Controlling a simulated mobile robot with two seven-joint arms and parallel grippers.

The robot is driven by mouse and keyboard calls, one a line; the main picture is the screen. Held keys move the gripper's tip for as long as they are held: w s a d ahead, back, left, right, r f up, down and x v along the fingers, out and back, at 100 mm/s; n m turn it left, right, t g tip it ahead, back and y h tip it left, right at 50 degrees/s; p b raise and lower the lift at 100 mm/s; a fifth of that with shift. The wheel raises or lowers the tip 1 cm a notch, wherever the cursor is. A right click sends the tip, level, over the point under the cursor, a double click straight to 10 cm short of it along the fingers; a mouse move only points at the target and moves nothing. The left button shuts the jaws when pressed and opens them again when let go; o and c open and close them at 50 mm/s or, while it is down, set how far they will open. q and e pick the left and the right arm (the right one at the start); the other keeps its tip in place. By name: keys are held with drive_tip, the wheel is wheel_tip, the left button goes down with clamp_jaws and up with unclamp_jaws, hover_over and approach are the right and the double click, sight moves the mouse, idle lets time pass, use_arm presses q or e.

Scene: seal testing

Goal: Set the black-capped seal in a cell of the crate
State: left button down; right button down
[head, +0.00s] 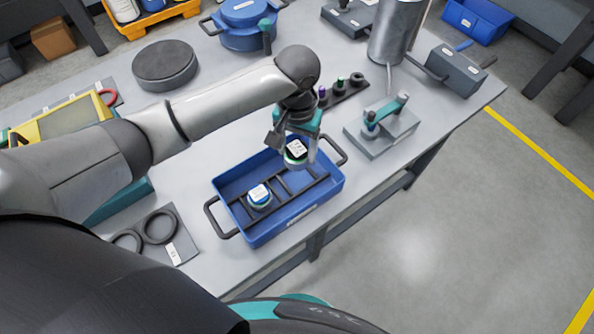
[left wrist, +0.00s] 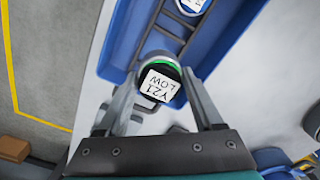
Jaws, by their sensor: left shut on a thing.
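The black-capped seal (head: 296,149) has a white label on its cap and a green ring below it. The label reads "Y21 LOW" in the left wrist view (left wrist: 160,83). My left gripper (head: 299,158) is shut on its sides and holds it above the right end of the blue crate (head: 322,203). Its underside is hidden, so I cannot tell its exact height. The crate has black dividers and also shows in the left wrist view (left wrist: 228,42). A blue-and-white capped seal (head: 259,195) sits in a left cell. My right gripper is out of view.
A grey fixture with a teal lever (head: 385,123) stands right of the crate. A dark rack of small coloured pieces (head: 340,92) lies behind it. A plate with two black rings (head: 158,230) lies at left. The table's front edge runs close to the crate.

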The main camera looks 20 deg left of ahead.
sight(297, 147)
use_arm(q)
wheel_tip(297, 147, down, 4)
drive_tip(key=shift+f+b, duration=0.2)
drive_tip(key=shift+b, duration=0.2)
wheel_tip(297, 147, down, 3)
drive_tip(key=shift+f+b, duration=0.2)
drive_tip(key=shift+b, duration=0.35)
drive_tip(key=shift+f, duration=0.35)
drive_tip(key=shift+c, duration=0.2)
unclamp_jaws()
drive_tip(key=shift+f, duration=0.1)
wheel_tip(297, 147, up, 12)
drive_tip(key=p, duration=0.3)
